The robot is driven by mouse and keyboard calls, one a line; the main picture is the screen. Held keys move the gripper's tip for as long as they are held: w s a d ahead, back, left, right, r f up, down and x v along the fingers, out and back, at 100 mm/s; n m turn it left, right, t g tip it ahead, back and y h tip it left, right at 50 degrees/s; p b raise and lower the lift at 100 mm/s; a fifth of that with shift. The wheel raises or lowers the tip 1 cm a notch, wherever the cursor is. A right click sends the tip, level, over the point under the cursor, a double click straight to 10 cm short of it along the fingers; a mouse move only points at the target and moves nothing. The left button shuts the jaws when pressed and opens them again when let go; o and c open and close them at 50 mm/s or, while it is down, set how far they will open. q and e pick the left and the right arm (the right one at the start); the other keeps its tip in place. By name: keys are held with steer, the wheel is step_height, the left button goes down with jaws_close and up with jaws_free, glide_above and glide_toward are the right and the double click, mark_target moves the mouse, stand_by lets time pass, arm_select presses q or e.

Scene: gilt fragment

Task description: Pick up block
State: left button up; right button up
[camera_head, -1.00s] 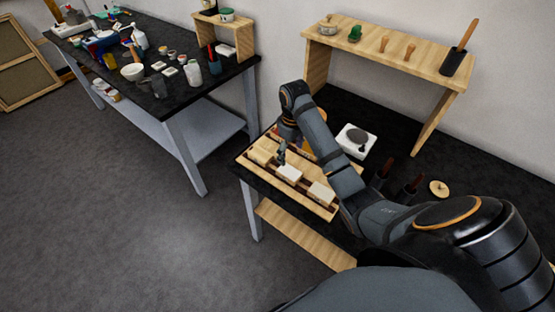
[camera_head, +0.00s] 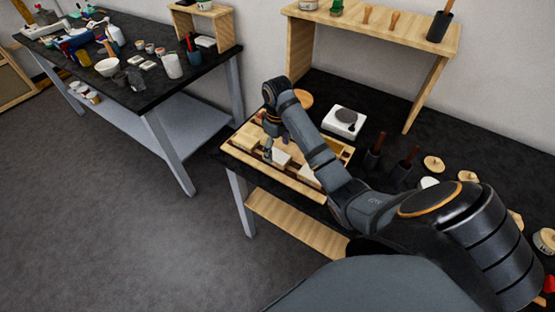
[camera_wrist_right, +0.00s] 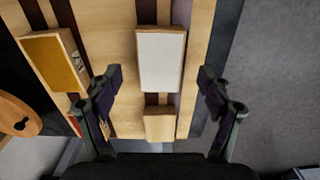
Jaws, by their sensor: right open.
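A white-topped block (camera_head: 281,158) with wooden sides lies on a wooden board (camera_head: 243,157) with dark strips, on the dark workbench. In the right wrist view the block (camera_wrist_right: 161,55) lies ahead, between the lines of the two fingers. My right gripper (camera_wrist_right: 157,88) is open, one finger on each side, with nothing held between the tips. It also shows small in the head view (camera_head: 267,151), above the board beside the white block. I cannot tell its exact height. My left gripper is not in view.
A gold-topped block (camera_wrist_right: 55,60) and a plain wooden piece (camera_wrist_right: 159,124) lie close to the white block. Another pale block (camera_head: 309,175) is farther right on the board. A white square device (camera_head: 343,120) and a wooden shelf (camera_head: 380,27) stand behind.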

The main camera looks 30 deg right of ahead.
mark_target(277, 158)
steer(key=f, duration=0.1)
steer(key=f+p, duration=0.1)
steer(key=shift+w+f, duration=0.2)
steer(key=shift+f, duration=0.2)
steer(key=shift+s, duration=0.15)
steer(key=shift+c, duration=1)
steer(key=c, duration=0.7)
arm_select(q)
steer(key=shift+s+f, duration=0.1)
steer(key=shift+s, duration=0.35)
arm_select(e)
steer(key=c, duration=0.4)
steer(key=shift+o, duration=0.2)
